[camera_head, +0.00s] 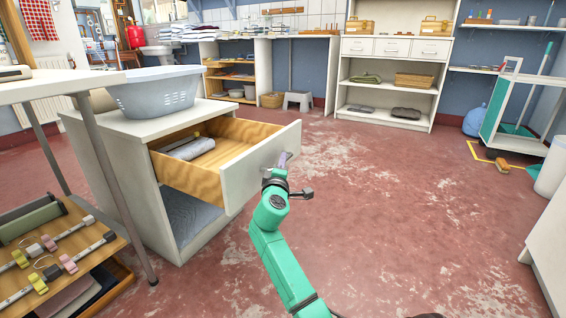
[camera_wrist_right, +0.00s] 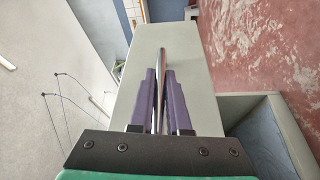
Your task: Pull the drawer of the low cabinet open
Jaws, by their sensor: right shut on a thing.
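The low white cabinet (camera_head: 130,127) stands at the left, with its wooden drawer (camera_head: 187,179) pulled well out. A grey rolled cloth lies inside the drawer. The pale drawer front (camera_head: 243,182) faces right; it also fills the middle of the right wrist view (camera_wrist_right: 190,72). My right gripper (camera_head: 283,155) is at the outer face of the drawer front. In the right wrist view its purple fingers (camera_wrist_right: 160,98) are shut on the metal drawer handle (camera_wrist_right: 162,62). In the head view the handle is mostly hidden by the gripper. My left gripper is not in view.
A grey-blue basket (camera_head: 155,93) stands on the cabinet top. A table and a wooden trolley with clips (camera_head: 60,255) are at the near left. The red floor (camera_head: 380,210) right of the drawer is clear.

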